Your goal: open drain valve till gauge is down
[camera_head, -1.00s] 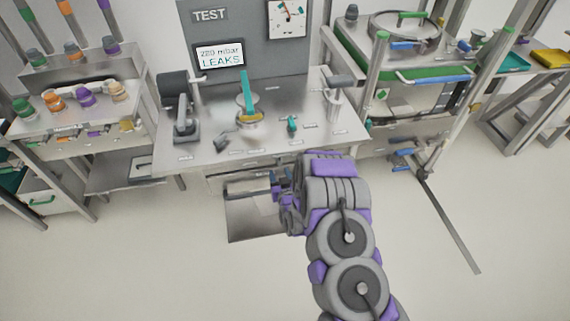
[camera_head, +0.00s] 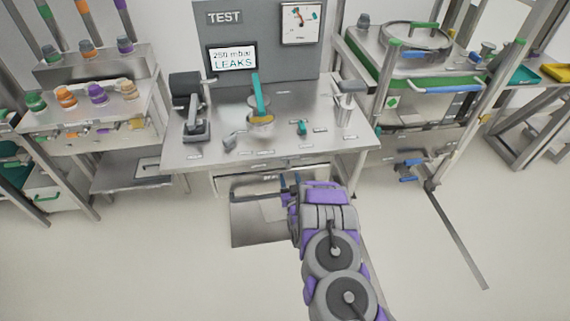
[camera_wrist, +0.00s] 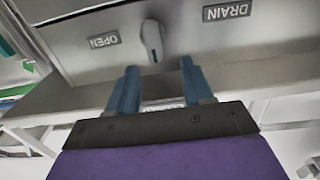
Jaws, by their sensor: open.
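A grey drain valve lever (camera_wrist: 152,40) sits on a metal front panel in the wrist view, between upside-down labels reading OPEN (camera_wrist: 103,40) and DRAIN (camera_wrist: 227,10). The lever points toward my gripper (camera_wrist: 158,82). My gripper's two blue fingers are apart, just short of the lever, with nothing between them. In the head view my gripper (camera_head: 291,188) is low at the bench's front, and I cannot make out the lever there. The round gauge (camera_head: 302,22) is on the grey back panel. Beside it a screen (camera_head: 232,58) reads roughly "250 mbar LEAKS".
The steel test bench (camera_head: 345,150) carries a teal-handled fixture (camera_head: 260,105), a dark clamp device (camera_head: 190,110) and a small teal part (camera_head: 302,128). A shelf with coloured caps (camera_head: 85,95) stands left, a green-trimmed vessel frame (camera_head: 410,60) right. The pale floor in front is open.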

